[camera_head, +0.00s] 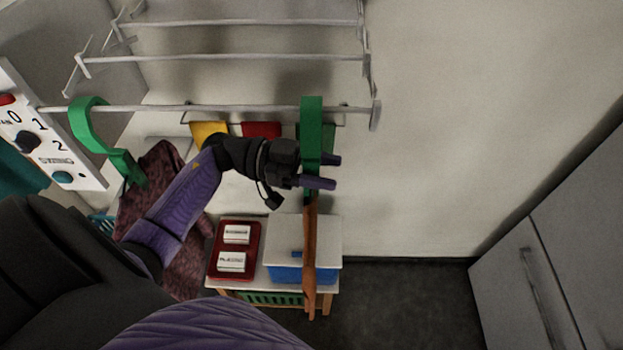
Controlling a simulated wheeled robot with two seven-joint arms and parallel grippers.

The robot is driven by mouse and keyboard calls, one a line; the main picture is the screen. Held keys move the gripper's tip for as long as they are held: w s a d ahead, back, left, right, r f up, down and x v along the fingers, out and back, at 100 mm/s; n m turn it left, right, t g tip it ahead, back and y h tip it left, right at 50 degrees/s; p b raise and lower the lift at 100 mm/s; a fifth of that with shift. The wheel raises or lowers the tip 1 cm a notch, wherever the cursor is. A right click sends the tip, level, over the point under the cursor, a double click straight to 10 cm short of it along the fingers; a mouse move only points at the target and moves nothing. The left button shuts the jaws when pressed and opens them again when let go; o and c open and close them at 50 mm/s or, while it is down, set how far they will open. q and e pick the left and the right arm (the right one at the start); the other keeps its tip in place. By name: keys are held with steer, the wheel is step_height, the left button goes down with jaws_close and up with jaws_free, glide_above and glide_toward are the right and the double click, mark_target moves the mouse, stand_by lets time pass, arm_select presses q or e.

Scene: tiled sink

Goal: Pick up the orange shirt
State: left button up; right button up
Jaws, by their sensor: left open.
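The orange shirt (310,260) hangs edge-on as a narrow strip under a green hanger (311,125) on the front bar of the drying rack. My left gripper (336,172) reaches in from the left at the height of the hanger's lower end. Its two purple fingers are apart and point right, showing past the hanger's right side. I cannot tell whether they touch the hanger or the shirt. My right gripper is not in view.
The drying rack (220,59) has several bars above. A dark reddish garment (160,165) hangs on another green hanger (88,112) at left. Below stands a small table with a red tray (212,265) and a blue box (285,274). Grey cabinets (570,240) stand at right.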

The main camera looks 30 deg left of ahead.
arm_select(q)
jaws_close()
stand_by(1.3)
